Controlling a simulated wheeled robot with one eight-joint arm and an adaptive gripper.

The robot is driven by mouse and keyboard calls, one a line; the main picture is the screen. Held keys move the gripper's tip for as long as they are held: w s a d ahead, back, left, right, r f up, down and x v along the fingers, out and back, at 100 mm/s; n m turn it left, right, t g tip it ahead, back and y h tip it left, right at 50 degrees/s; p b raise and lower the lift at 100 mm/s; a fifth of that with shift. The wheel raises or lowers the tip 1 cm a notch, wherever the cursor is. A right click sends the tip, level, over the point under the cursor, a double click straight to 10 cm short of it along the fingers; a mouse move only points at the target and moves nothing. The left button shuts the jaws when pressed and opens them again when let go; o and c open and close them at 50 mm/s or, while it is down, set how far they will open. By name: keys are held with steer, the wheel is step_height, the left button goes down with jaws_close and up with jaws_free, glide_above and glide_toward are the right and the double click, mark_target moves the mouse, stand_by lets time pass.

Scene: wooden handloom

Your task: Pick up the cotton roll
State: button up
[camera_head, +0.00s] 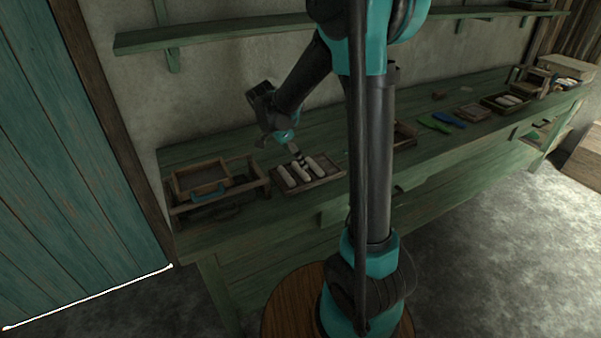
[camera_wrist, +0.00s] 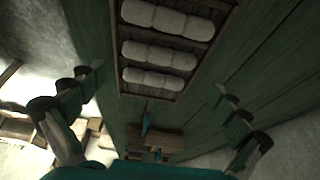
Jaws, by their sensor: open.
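Several white cotton rolls lie side by side in a shallow wooden tray (camera_head: 325,180) on the green bench. In the head view, a left roll (camera_head: 287,177) and a right roll (camera_head: 328,164) show. In the wrist view, three segmented rolls show: a top roll (camera_wrist: 167,19), a middle roll (camera_wrist: 158,55) and a lower roll (camera_wrist: 153,78). My gripper (camera_head: 282,146) is just above the tray's back side. In the wrist view, its fingers (camera_wrist: 158,88) are spread wide, with nothing between them. Whether the fingers touch any roll cannot be told.
A wooden rack (camera_head: 218,187) stands left of the tray. My arm hides part of the bench to the right. Green and blue items (camera_head: 440,122) and another tray (camera_head: 503,103) lie farther right. A green shelf (camera_head: 220,34) runs along the wall above.

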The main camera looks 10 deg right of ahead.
mark_target(299, 169)
steer(key=shift+a+x, duration=0.2)
steer(key=shift+x, duration=2.5)
steer(key=shift+s, duration=0.1)
steer(key=c, duration=0.4)
